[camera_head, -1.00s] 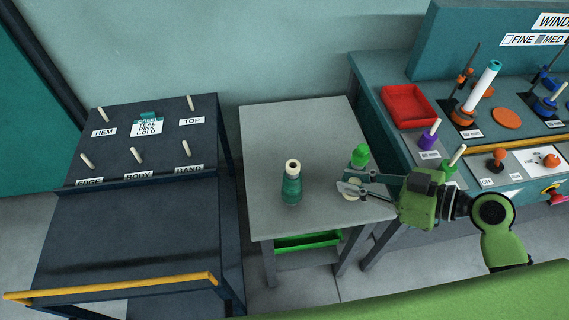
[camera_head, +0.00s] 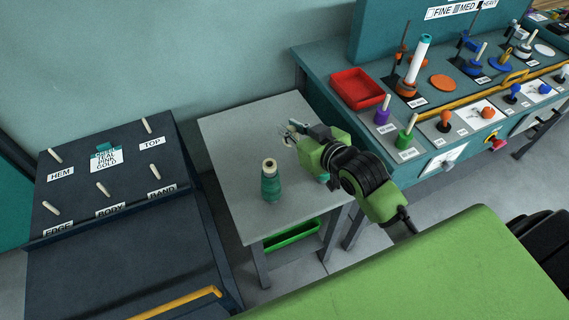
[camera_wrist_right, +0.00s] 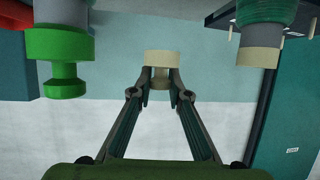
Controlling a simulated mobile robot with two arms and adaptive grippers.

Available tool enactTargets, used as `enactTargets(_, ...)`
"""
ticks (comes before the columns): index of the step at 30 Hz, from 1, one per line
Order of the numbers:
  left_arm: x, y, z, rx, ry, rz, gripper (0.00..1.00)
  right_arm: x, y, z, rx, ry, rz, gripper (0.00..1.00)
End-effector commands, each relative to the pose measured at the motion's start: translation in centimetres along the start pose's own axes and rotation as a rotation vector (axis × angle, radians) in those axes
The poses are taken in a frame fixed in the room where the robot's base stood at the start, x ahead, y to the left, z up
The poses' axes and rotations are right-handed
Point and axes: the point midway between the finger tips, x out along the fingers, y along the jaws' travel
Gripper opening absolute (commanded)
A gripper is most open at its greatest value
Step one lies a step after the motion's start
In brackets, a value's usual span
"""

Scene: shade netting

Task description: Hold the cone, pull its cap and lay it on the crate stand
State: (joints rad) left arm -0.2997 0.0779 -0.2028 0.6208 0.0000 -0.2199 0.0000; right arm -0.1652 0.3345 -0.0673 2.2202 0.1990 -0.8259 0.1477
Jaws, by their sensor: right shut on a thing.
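The grey crate stand (camera_head: 235,135) has a teal cone (camera_head: 270,183) upright on it, with a cream top that also shows in the right wrist view (camera_wrist_right: 258,56). My right gripper (camera_head: 293,130) is over the far part of the stand, behind this cone and apart from it. In the right wrist view its fingers (camera_wrist_right: 160,90) are shut on a cream cap (camera_wrist_right: 162,58) with a narrower stem. A green-topped piece (camera_wrist_right: 62,45) shows at upper left there; in the head view my gripper mostly hides it. My left gripper is not in view.
A green crate (camera_head: 292,234) sits under the stand. Left is a dark rack (camera_head: 100,255) with labelled pegs. Right is a teal bench with a red tray (camera_head: 357,88), a purple peg base (camera_head: 382,115) and a green one (camera_head: 405,138). The stand's left part is clear.

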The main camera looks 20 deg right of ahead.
Motion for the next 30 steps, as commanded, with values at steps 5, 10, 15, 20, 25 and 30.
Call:
enactTargets(5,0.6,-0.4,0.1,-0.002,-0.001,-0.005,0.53,1.7,0.0,4.6,0.003,-0.011,0.001,0.0)
enactTargets(10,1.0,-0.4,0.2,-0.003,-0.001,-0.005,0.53,3.4,0.0,8.7,0.002,-0.009,0.0,0.0)
enactTargets(15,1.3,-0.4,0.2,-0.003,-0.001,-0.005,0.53,4.6,0.0,11.5,-0.001,-0.006,0.0,0.0)
enactTargets(20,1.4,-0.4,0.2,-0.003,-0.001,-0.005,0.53,5.0,0.0,12.6,-0.001,-0.004,-0.001,0.0)
enactTargets(25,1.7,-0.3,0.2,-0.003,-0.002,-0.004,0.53,6.0,0.0,14.9,0.0,-0.007,0.0,0.0)
enactTargets(30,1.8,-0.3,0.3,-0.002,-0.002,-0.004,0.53,6.5,0.0,16.0,0.0,-0.003,0.0,0.0)
